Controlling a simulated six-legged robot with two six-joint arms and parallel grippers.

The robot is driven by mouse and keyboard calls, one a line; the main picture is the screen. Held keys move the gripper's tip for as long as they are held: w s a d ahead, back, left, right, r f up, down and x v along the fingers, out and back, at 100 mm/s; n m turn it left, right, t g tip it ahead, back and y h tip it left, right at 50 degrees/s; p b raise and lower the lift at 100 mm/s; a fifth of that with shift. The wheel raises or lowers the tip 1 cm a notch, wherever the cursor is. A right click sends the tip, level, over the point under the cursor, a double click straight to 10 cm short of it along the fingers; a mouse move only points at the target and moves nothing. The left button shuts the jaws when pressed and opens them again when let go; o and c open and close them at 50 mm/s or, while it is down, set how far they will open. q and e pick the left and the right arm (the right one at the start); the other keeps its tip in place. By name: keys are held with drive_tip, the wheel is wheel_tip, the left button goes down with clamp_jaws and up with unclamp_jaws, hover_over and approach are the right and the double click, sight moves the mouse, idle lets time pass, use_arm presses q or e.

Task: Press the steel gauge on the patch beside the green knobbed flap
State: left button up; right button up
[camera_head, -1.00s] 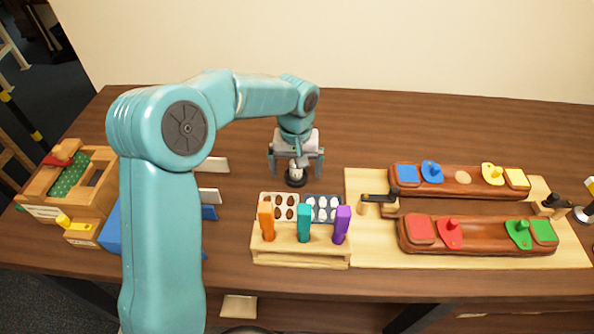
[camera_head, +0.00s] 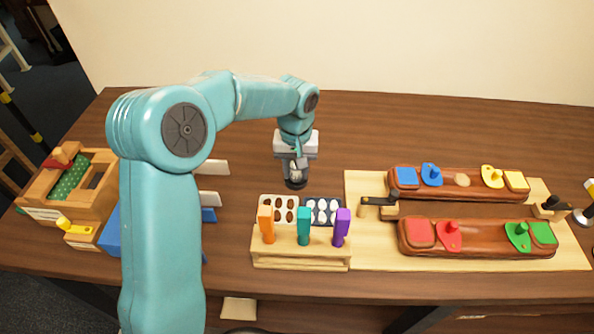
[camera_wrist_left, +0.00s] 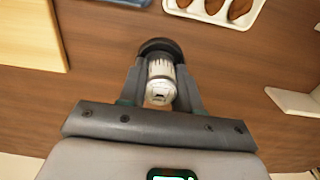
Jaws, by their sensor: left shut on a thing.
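My left gripper (camera_head: 296,170) is shut on the steel gauge (camera_wrist_left: 160,82), a small cylinder with a dark round base. The gauge (camera_head: 296,183) stands upright at the table surface behind the egg-shaped-piece trays; I cannot tell if its base touches the table. The green knobbed flap (camera_head: 518,234) sits on the front brown saddle bar at the right, with a green patch (camera_head: 543,232) beside it. The gripper is far to the left of that flap. My right gripper is not in view.
A wooden stand (camera_head: 300,257) holds orange, teal and purple pegs in front of the gauge. A pale board (camera_head: 368,246) carries two brown bars, the rear one (camera_head: 460,182) with blue and yellow flaps, and black clamps. A wooden box (camera_head: 100,190) stands at left.

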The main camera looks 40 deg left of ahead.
use_arm(q)
drive_tip(key=shift+r+p, duration=1.6)
drive_tip(key=shift+r, duration=0.7)
